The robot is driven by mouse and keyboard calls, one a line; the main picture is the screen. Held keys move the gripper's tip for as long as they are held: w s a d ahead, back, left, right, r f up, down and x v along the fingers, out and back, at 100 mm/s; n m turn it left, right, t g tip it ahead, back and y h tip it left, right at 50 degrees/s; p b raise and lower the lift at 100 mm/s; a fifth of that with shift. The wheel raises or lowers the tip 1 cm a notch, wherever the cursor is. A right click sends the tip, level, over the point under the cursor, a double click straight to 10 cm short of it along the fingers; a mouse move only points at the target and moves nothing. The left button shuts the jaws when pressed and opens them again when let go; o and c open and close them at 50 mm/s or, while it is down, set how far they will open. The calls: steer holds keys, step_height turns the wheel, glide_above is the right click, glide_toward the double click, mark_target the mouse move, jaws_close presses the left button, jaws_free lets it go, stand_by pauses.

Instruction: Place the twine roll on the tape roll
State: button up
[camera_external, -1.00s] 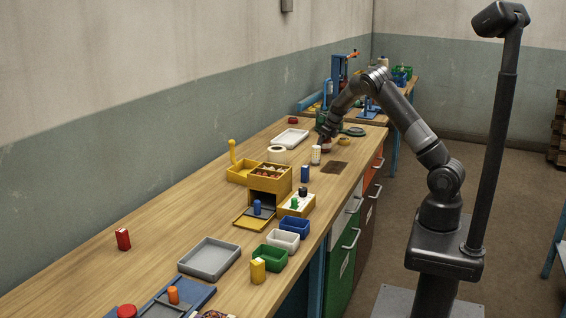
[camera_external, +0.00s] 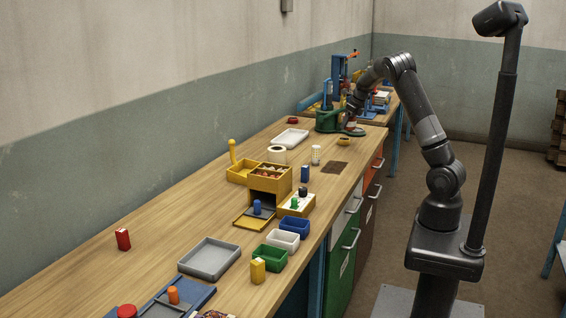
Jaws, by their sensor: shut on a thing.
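My gripper (camera_external: 350,122) is over the far part of the bench, shut on a small reddish thing (camera_external: 351,126). This is probably the twine roll, but it is too small and too covered to be sure. It is just above or at a dark green disc (camera_external: 359,132); I cannot tell if they touch. A cream ring-shaped roll (camera_external: 277,154), which looks like the tape roll, lies on the bench left of my gripper. A smaller yellow-tan roll (camera_external: 344,141) lies nearer, just in front of the disc. I cannot tell for certain which is the tape roll.
A green device (camera_external: 327,121) stands left of my gripper. A white tray (camera_external: 291,139), a small white bottle (camera_external: 316,154) and a brown mat (camera_external: 335,167) lie nearer. A yellow drawer box (camera_external: 270,180) and several bins stand farther forward. The bench's left side has free wood.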

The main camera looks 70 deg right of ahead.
steer(key=w+a+r+n+y, duration=0.15)
steer(key=w+a+r, duration=0.25)
steer(key=w+a, duration=0.5)
steer(key=w+a+r+n, duration=0.3)
steer(key=w+a+r, duration=0.15)
steer(key=a, duration=0.75)
glide_above(278, 149)
steer(key=s, duration=0.2)
steer(key=f, duration=0.7)
steer(key=shift+w+d+f, duration=0.15)
steer(key=shift+d+f, duration=0.05)
steer(key=shift+d, duration=0.2)
steer(key=shift+w+a+f, duration=0.15)
steer(key=shift+a, duration=0.05)
steer(key=shift+f, duration=2)
steer(key=o, duration=1.1)
steer(key=shift+f, duration=0.15)
